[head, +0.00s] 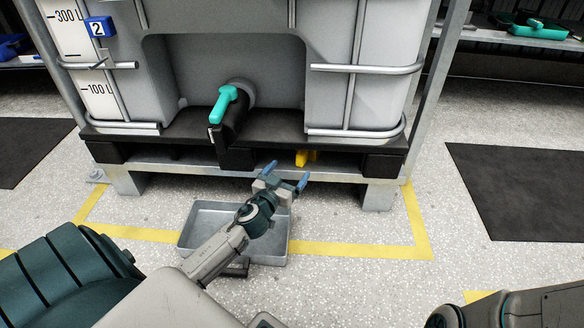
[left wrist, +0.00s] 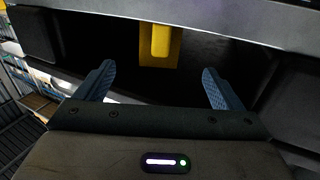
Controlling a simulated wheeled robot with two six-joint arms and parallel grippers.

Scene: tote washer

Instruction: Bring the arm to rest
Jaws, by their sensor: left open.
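My left gripper (head: 287,175) is open and empty, its two blue fingers apart in front of the lower edge of the tank's stand. In the left wrist view the open fingers (left wrist: 160,87) point toward a yellow piece (left wrist: 158,42), with nothing between them. The same yellow piece (head: 306,157) shows in the head view under the black pallet edge, just beyond the fingertips. My left arm reaches out over a grey metal tray on the floor. Part of my other arm shows at the lower right of the head view; its gripper is out of view.
A large grey tank (head: 280,60) with a teal valve handle (head: 223,104) stands on a metal frame (head: 378,195). The grey tray (head: 187,238) lies below it. Dark mats (head: 520,190) lie on the speckled floor. A shelf at the upper right holds a teal tool (head: 540,30).

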